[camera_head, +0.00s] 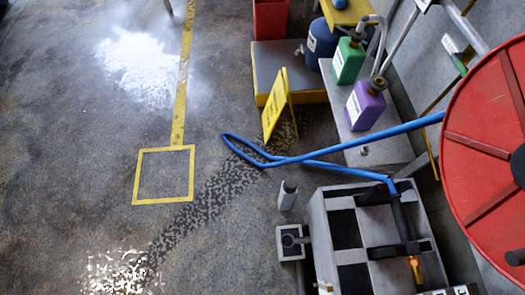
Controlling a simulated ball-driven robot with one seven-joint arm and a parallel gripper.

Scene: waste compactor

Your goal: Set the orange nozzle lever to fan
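A black spray wand (399,215) lies across a grey slotted rack (318,228) at the lower right. A blue hose (345,146) runs to its upper end from the red reel. A small orange part (414,266) shows at the wand's lower end, near the bottom edge; it looks like the nozzle lever, but it is too small to tell its setting. My gripper is not in view, and nothing is seen touching the wand or the orange part.
A red hose reel (478,150) fills the right edge. Green (348,62) and purple (365,107) jugs stand on a grey shelf. A yellow floor sign (275,105) stands left of them. A grey bottle (287,194) stands left of the rack. The floor at left is open.

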